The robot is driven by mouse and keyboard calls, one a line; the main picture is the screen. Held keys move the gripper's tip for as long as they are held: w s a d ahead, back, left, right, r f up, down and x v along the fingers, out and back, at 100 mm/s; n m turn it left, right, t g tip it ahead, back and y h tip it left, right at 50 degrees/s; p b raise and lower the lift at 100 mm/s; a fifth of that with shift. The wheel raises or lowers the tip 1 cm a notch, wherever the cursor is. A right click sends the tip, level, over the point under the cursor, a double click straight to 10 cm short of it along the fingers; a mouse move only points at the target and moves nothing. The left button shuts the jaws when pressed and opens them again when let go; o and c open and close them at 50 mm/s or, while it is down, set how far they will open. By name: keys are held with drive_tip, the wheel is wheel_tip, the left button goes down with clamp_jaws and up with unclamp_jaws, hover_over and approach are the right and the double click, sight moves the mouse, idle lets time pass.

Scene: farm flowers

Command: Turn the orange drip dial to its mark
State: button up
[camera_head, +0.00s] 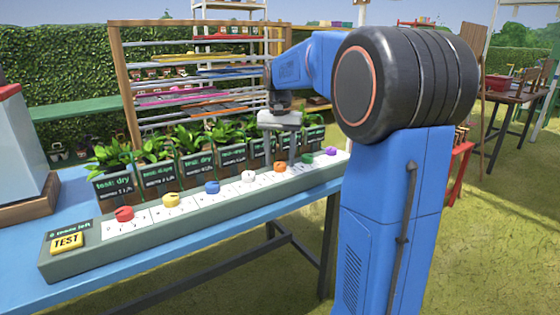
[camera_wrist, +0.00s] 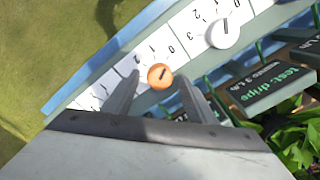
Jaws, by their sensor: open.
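The orange dial (camera_head: 280,167) sits on a long grey-green panel (camera_head: 130,268), in a row of coloured dials. In the wrist view the orange dial (camera_wrist: 160,76) lies between and just beyond the two fingertips of my gripper (camera_wrist: 158,85), with a dark pointer line on its top. A white scale plate (camera_wrist: 130,63) with numerals lies around it; which mark is meant is not clear. My gripper (camera_head: 279,125) is open above the panel, fingers pointing down, and the dial looks free of the fingers.
A white dial (camera_wrist: 222,33) is beside the orange one. Red (camera_head: 124,213), yellow, blue, green and purple dials share the panel. Potted plants with dark signs (camera_head: 113,184) stand close behind. A yellow TEST button (camera_head: 67,242) is at the near left end. The blue table (camera_head: 25,265) lies beneath.

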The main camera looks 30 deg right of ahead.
drive_tip(key=shift+f, duration=0.6)
drive_tip(key=c, duration=1)
drive_tip(key=shift+c, duration=0.2)
drive_tip(key=shift+n, duration=0.3)
drive_tip(key=n, duration=0.3)
drive_tip(key=shift+n, duration=2)
